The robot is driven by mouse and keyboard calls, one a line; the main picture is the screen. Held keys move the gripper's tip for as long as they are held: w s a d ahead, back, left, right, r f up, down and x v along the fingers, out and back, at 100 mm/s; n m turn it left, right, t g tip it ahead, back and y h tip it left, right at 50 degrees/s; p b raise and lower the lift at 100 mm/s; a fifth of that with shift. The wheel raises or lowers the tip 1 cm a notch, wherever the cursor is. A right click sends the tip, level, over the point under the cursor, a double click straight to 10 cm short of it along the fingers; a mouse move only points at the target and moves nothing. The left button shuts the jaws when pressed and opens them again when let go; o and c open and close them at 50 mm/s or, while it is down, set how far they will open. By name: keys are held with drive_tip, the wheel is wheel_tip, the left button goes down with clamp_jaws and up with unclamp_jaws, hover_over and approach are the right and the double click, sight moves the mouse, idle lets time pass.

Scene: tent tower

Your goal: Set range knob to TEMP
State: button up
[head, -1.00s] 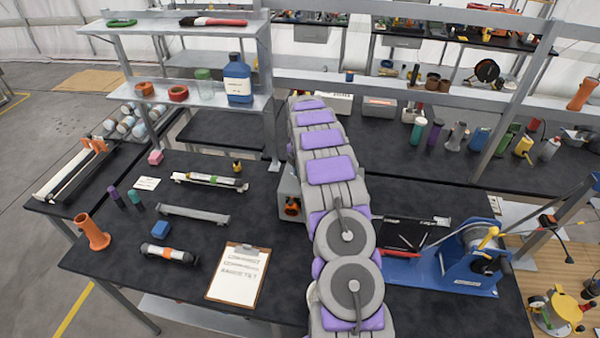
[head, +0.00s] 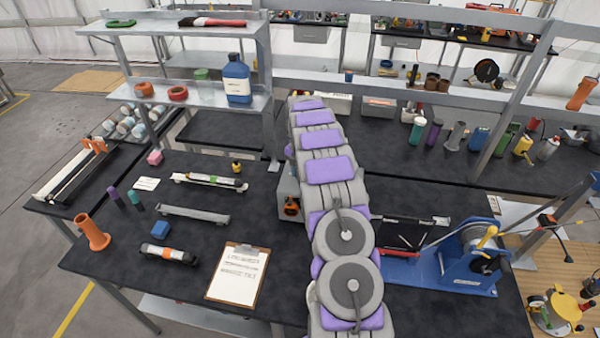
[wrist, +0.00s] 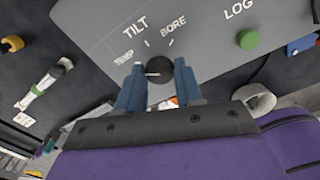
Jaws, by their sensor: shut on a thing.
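In the wrist view a grey panel (wrist: 200,30) carries the labels TILT, TEMP, BORE and LOG. The black round range knob (wrist: 159,69) sits below TILT and BORE, with TEMP to its upper left. A short white mark on the knob points left, a little below the TEMP label. My gripper (wrist: 160,80) has one blue-grey finger on each side of the knob and is shut on it. A green button (wrist: 248,39) is under LOG. In the head view my arm hides the knob and most of the grey box (head: 288,190).
In the head view the black table holds a clipboard (head: 238,276) and several tubes left of my arm. A blue winch-like device (head: 465,265) stands right of it. A two-tier shelf (head: 190,95) with a blue bottle (head: 236,80) rises behind, left.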

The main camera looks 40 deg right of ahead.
drive_tip(key=shift+w+d+r, duration=0.1)
drive_tip(key=shift+w+r, duration=0.05)
drive_tip(key=shift+r, duration=0.05)
drive_tip(key=o, duration=1)
drive_tip(key=shift+d+f, duration=0.15)
drive_tip(key=shift+f, duration=0.05)
drive_tip(key=shift+o, duration=0.2)
drive_tip(key=shift+r, duration=0.3)
wheel_tip(320, 180, up, 17)
drive_tip(key=shift+f, duration=0.2)
drive_tip(key=shift+d, duration=0.1)
